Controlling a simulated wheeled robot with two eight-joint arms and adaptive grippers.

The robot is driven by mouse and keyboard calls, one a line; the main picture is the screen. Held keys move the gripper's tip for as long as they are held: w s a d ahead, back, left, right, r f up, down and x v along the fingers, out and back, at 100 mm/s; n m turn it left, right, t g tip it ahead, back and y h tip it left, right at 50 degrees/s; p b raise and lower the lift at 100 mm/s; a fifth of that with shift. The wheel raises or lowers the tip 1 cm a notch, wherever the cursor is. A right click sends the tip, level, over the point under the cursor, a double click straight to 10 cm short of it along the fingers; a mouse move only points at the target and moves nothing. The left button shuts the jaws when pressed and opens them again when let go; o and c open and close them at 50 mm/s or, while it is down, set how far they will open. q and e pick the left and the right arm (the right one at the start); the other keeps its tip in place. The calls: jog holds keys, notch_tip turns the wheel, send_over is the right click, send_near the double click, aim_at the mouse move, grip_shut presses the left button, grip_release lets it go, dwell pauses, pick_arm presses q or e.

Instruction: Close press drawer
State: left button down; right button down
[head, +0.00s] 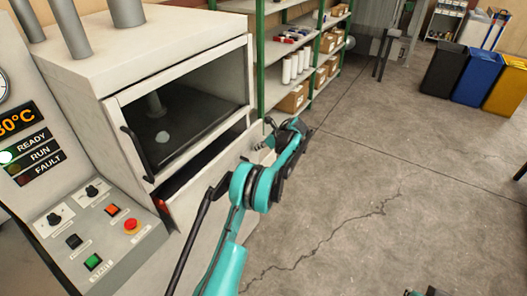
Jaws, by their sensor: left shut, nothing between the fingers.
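The press (160,45) is a white machine at the left, with a framed opening and a dark plate inside. Below the opening, the press drawer (215,190) stands pulled out, and a strip of its red inside shows. Its lower front is partly hidden by my left arm. My left gripper (263,143) is at the end of the teal arm, near the far end of the drawer front. It is shut and empty. Whether it touches the drawer, I cannot tell. My right gripper is not clearly in view.
A control panel (90,222) with buttons and lamps stands at the left. A black handle (138,153) sticks out from the opening's frame. Green shelving (262,60) with boxes stands behind. Black, blue and yellow bins (478,78) stand at the far right. The concrete floor (400,190) is clear.

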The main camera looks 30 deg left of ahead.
pick_arm(q)
jog(key=shift+a, duration=0.1)
jog(key=a, duration=0.2)
jog(key=a+p, duration=0.1)
jog(key=a, duration=0.2)
jog(key=shift+w+a+r, duration=0.1)
jog(key=shift+w, duration=0.1)
jog(key=d+f+p+v, duration=0.2)
jog(key=v, duration=1.1)
jog(key=shift+d+p, duration=0.25)
jog(key=shift+p, duration=0.15)
